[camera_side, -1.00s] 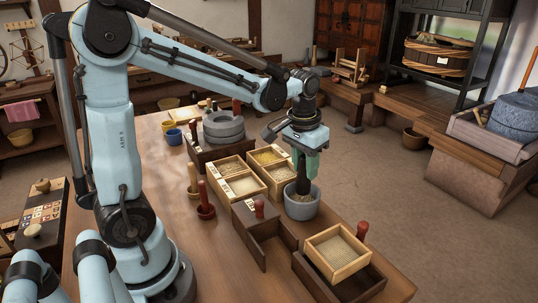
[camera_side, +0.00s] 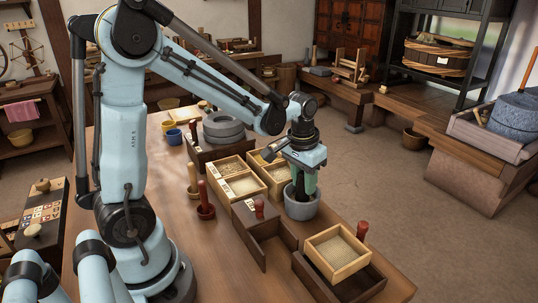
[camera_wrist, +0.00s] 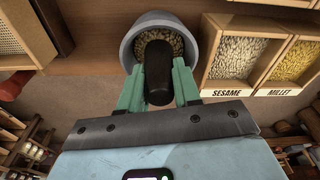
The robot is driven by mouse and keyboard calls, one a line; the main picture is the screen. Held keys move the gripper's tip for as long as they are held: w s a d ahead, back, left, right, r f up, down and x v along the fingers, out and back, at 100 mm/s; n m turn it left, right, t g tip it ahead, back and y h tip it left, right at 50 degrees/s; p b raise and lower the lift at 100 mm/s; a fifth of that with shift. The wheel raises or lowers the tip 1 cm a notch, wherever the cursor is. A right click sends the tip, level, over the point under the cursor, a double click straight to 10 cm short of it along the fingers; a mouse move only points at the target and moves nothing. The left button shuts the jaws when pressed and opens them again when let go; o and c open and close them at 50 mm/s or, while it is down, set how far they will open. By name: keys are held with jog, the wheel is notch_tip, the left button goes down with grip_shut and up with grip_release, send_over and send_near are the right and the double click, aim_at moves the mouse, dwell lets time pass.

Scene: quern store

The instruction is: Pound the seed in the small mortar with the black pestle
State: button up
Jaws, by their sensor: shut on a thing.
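The small grey mortar (camera_side: 301,210) stands upright near the right edge of the wooden table. In the wrist view, pale tan seed (camera_wrist: 171,36) lies inside the mortar (camera_wrist: 126,50). My gripper (camera_side: 303,184) points down over it, its green fingers (camera_wrist: 157,78) shut on the black pestle (camera_wrist: 158,66). The pestle's lower end is inside the mortar, over the seed; I cannot tell whether it presses on the seed. In the side view the fingers and the mortar rim hide most of the pestle.
Grain boxes (camera_side: 240,187) stand just left of the mortar; the wrist view shows labels SESAME (camera_wrist: 226,92) and MILLET (camera_wrist: 278,92). A round stone quern (camera_side: 223,127) is behind.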

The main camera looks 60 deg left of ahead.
jog(key=shift+f, duration=0.2)
jog(key=shift+r, duration=2.45)
jog(key=shift+f, duration=0.1)
jog(key=shift+f, duration=2.1)
jog(key=shift+f, duration=0.25)
jog(key=shift+r, duration=2.45)
